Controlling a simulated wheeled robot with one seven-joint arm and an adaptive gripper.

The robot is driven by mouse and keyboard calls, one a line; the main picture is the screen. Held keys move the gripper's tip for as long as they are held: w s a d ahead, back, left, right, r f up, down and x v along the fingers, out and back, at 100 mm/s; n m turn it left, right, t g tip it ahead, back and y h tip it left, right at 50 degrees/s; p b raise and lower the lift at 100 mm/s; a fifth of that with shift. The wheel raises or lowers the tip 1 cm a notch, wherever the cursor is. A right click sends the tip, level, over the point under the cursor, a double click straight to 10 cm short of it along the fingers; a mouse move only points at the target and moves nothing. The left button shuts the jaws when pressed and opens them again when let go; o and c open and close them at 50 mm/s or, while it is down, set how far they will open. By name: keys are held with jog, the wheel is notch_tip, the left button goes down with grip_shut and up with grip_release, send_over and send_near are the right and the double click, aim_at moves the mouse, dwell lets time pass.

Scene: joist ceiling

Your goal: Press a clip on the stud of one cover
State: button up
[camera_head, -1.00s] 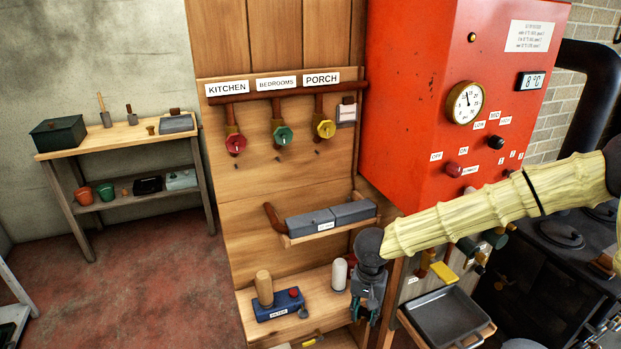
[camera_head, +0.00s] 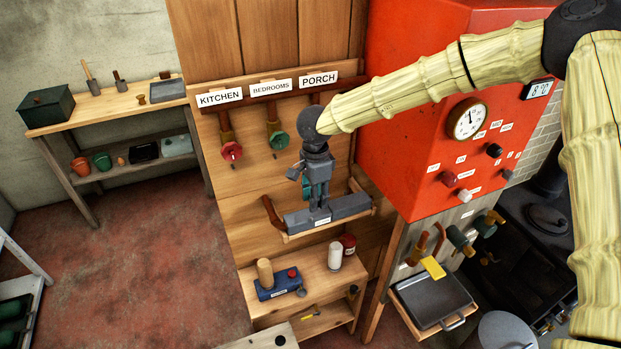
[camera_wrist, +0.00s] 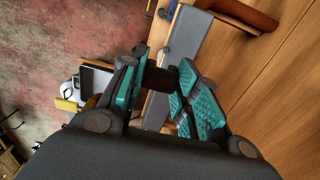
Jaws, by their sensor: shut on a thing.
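My gripper (camera_head: 318,203) is over the pair of grey blocks (camera_head: 348,207) on the small wooden shelf of the panel, fingers pointing down. In the wrist view its green-padded fingers (camera_wrist: 160,80) stand apart with a small dark piece (camera_wrist: 158,77) between them. I cannot tell for sure that this piece is a clip. The grey blocks also show in the wrist view (camera_wrist: 190,36), behind the fingers. Whether the piece touches a block is unclear. No stud can be made out; the gripper hides part of the block tops.
A brown curved handle (camera_head: 270,214) stands left of the blocks. Red (camera_head: 231,151) and green (camera_head: 279,140) valves hang above. The red cabinet (camera_head: 410,150) is at right.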

jog(key=shift+w+a+r, duration=0.2)
jog(key=shift+a+r, duration=0.2)
jog(key=shift+a, duration=0.1)
jog(key=shift+r+p, duration=0.15)
jog(key=shift+p, duration=0.55)
jog(key=b, duration=0.1)
send_over(307, 219)
jog(key=d, duration=0.1)
jog(key=shift+s+d+f, duration=0.1)
jog(key=shift+s+f, duration=0.15)
jog(key=shift+f, duration=1.25)
jog(key=shift+s+f, duration=0.2)
jog(key=shift+f, duration=1.25)
jog(key=shift+f, duration=1.4)
jog(key=o, duration=1.2)
jog(key=shift+r, duration=0.1)
